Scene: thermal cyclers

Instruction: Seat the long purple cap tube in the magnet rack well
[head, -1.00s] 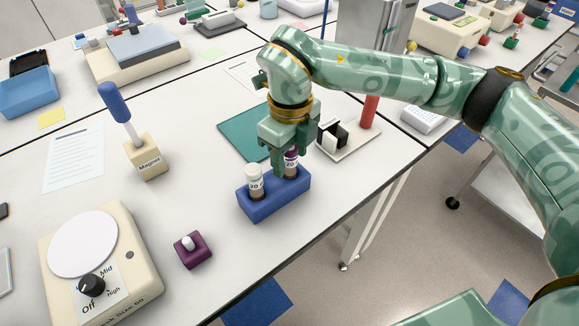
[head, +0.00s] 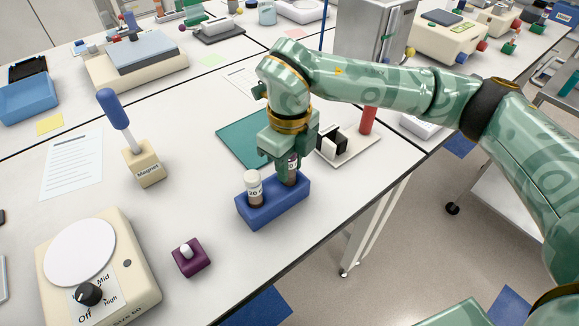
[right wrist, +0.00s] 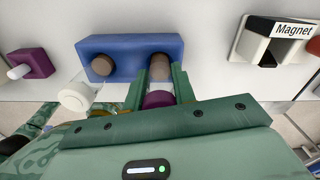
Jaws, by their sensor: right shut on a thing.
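The long tube with the purple cap (right wrist: 158,99) stands in the right-hand well of the blue rack (head: 262,213). Its labelled body (head: 293,169) shows just below my right gripper (head: 285,172), and the cap is mostly hidden in the head view. The gripper points down and is shut on this tube; in the right wrist view its fingers (right wrist: 161,88) lie on both sides of it. The black and white magnet rack (right wrist: 280,38), labelled Magnet, stands right of the blue rack, also seen in the head view (head: 332,139). My left gripper is out of view.
A white-capped tube (head: 254,186) stands in the blue rack's left well, close beside my gripper. A red post (head: 368,119) rises beside the magnet rack. A small purple block (head: 191,260) sits at front. The table edge is near.

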